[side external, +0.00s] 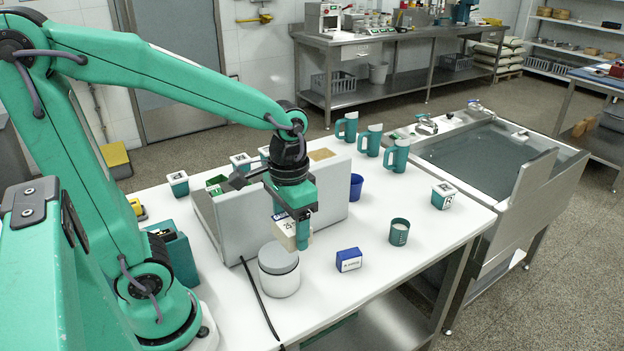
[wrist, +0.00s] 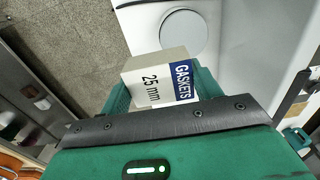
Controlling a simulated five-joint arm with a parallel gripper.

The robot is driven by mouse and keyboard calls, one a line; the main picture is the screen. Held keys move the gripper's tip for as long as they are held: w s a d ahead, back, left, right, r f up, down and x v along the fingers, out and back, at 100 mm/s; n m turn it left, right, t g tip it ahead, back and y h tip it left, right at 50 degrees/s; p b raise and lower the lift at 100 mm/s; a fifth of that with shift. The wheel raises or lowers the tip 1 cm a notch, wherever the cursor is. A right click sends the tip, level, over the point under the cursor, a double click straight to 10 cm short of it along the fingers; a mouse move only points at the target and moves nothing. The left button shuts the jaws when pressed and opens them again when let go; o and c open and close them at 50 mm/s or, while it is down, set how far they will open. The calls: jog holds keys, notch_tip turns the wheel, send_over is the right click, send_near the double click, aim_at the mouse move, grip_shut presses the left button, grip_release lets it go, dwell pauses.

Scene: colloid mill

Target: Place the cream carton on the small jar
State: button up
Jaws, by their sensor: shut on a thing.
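The cream carton (side external: 284,230), marked GASKETS and 25 mm with a blue band, is held between the teal fingers of my gripper (side external: 300,232). It also shows in the wrist view (wrist: 157,82), between the fingers. The small jar (side external: 280,282) is white with a flat grey lid and stands upright on the white table. In the side view the carton's lower end is close to the lid's back right edge. In the wrist view the round lid (wrist: 183,32) lies just beyond the carton. I cannot tell whether they touch.
A grey divided bin (side external: 325,205) stands behind my gripper. A blue box (side external: 349,260), a green cup (side external: 399,232) and a blue cup (side external: 356,190) stand to the right. A black cable (side external: 258,298) runs left of the jar. The table's front edge is close.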

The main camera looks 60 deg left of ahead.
aim_at(289, 220)
jog(key=a+f, duration=0.1)
jog(key=w+a+f, duration=0.1)
jog(key=a, duration=0.1)
jog(key=w+a+f, duration=0.1)
jog(key=shift+a, duration=0.25)
jog(key=shift+f, duration=1.95)
jog(key=shift+f, duration=0.15)
jog(key=o, duration=1)
notch_tip(289, 220, up, 12)
jog(key=shift+r, duration=0.2)
